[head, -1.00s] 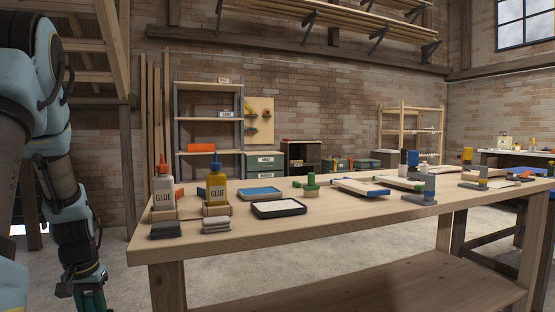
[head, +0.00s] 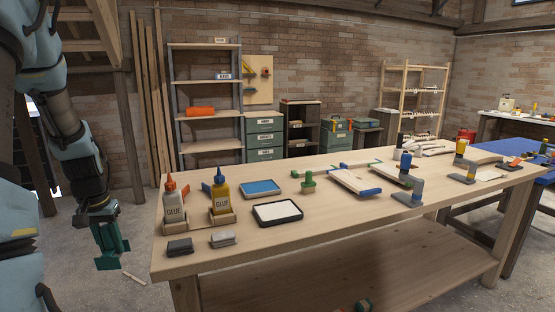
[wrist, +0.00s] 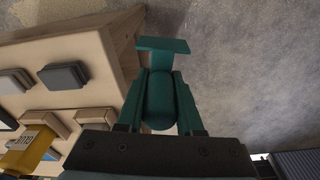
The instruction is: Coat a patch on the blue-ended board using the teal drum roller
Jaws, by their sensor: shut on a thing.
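My gripper (head: 108,238) hangs at the left, beyond the table's left end and apart from it. It is shut on the teal drum roller (head: 110,262). In the wrist view the roller's rounded teal handle (wrist: 160,100) sits between my teal fingers, with its wider bar end (wrist: 163,45) beyond the fingertips.
The wooden table (head: 330,218) carries a blue-filled tray (head: 261,187), a white-filled tray (head: 277,212), two glue bottles (head: 174,207) (head: 220,196), grey blocks (head: 180,246) and a green knobbed tool (head: 308,183). Other boards and clamps stand farther right. A pale stick (head: 134,278) lies on the floor.

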